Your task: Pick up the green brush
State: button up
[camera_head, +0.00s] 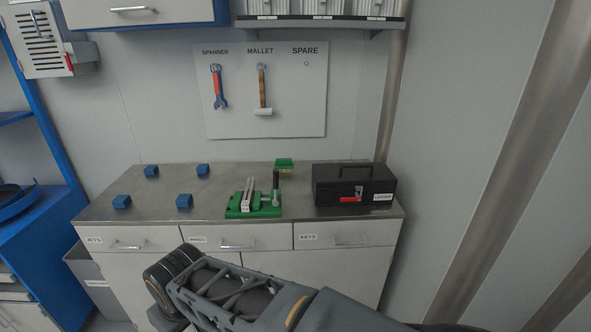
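A green block-shaped head (284,163), which looks like the green brush, shows at the back of the grey workbench (225,180). A dark upright part stands just below it in the picture, and I cannot tell whether it is the brush's handle. A green vise (240,207) with grey jaws stands in front and partly overlaps that area. My arm crosses the bottom of the view, well in front of the bench and apart from the brush. No gripper fingers can be made out.
A black toolbox (335,184) stands on the bench's right end. Several blue blocks (184,201) lie on the left half, with bare bench between them. A wall board (230,120) holds a spanner (218,88) and a mallet (263,90); its SPARE place is empty. A shelf (310,25) hangs above.

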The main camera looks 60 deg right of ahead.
aim_at(283, 165)
jog(key=z, duration=1.4)
